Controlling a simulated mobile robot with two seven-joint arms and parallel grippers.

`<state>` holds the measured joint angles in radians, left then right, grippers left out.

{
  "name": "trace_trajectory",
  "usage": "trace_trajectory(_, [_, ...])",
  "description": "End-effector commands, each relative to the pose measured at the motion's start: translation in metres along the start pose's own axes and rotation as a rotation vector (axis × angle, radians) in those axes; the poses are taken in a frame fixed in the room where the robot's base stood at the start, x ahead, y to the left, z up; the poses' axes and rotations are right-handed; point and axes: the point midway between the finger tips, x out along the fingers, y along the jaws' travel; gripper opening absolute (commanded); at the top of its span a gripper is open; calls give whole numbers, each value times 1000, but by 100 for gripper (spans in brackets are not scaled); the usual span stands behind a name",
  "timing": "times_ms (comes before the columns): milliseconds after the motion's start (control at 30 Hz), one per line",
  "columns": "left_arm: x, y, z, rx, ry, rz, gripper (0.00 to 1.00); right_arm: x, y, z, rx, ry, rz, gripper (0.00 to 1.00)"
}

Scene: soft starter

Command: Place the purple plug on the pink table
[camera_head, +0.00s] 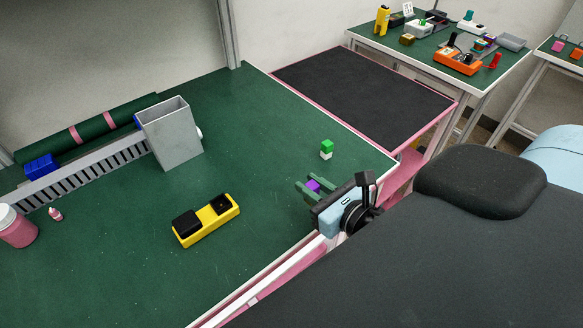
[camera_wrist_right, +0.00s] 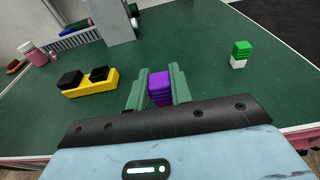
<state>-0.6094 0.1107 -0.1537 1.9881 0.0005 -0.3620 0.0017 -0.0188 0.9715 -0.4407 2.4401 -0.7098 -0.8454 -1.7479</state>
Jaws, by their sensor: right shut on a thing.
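The purple plug (camera_head: 314,187) is between the green fingers of my right gripper (camera_head: 311,183), near the right edge of the green-topped table (camera_head: 262,120). In the right wrist view the plug (camera_wrist_right: 160,88) is ribbed and the fingers (camera_wrist_right: 160,76) close on its two sides. Whether its underside touches the table is hidden. A table with pink edges and a dark top (camera_head: 360,92) stands beyond the green one, its top bare. My left gripper is not in view.
A green and white plug (camera_head: 326,149) stands near the right gripper. A yellow block with black parts (camera_head: 206,219) lies left of it. A grey box (camera_head: 171,133) stands farther back left. A far table (camera_head: 393,50) holds several devices.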

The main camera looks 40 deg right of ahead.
Motion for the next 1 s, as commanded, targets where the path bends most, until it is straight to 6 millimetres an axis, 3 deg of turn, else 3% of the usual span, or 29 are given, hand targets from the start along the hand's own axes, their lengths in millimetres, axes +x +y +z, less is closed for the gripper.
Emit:
trace_trajectory(200, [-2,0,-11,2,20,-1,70,46,-16,9,1,-7,-2,0])
trace_trajectory(400, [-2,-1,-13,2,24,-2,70,78,-26,11,2,-4,-1,0])
trace_trajectory(833, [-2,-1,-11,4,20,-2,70,96,-32,12,1,-2,-1,0])
trace_trajectory(1000, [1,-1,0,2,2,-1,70,100,-31,-17,5,6,0,0])
